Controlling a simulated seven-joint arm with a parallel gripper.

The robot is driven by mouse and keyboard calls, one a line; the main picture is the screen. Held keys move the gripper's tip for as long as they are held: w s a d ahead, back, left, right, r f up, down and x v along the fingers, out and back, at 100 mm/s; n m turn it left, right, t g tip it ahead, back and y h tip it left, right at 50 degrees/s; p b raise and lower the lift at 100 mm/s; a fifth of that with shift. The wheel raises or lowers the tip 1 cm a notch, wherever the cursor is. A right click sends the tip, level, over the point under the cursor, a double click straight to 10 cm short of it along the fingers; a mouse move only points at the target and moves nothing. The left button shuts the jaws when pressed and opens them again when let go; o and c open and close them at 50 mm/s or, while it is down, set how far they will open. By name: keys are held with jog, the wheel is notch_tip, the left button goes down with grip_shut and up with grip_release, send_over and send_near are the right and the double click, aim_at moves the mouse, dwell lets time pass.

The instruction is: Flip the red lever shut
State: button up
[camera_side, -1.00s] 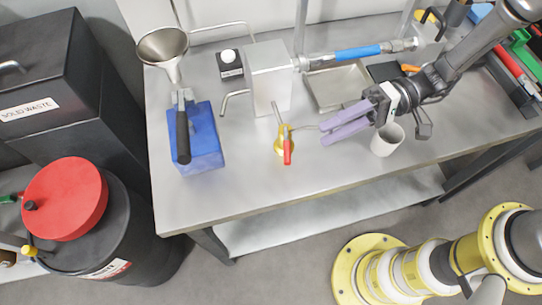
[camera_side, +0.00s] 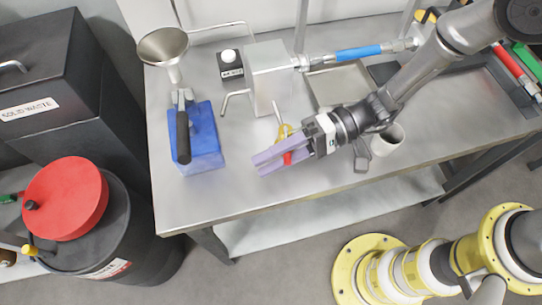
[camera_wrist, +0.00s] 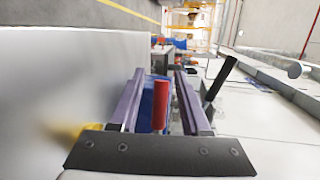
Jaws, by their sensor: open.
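The red lever (camera_side: 288,158) shows between the purple fingers of my gripper (camera_side: 259,166) in the side view, partly covered by them. It belongs to a yellow valve body (camera_side: 283,131) on a thin metal pipe. In the wrist view the red lever (camera_wrist: 160,105) stands upright in the picture between the two open fingers (camera_wrist: 159,73), with a gap on both sides. The fingers point left in the side view and extend past the lever. I cannot tell whether either finger touches it.
A blue block (camera_side: 196,150) with a black-handled valve and funnel (camera_side: 163,46) stands to the left. A metal box (camera_side: 268,75) stands behind the lever, and a white cup (camera_side: 390,138) sits to the right. The bench front (camera_side: 235,205) is clear.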

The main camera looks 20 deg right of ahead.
jog(key=shift+c, duration=0.4)
grip_shut()
dwell(0.9)
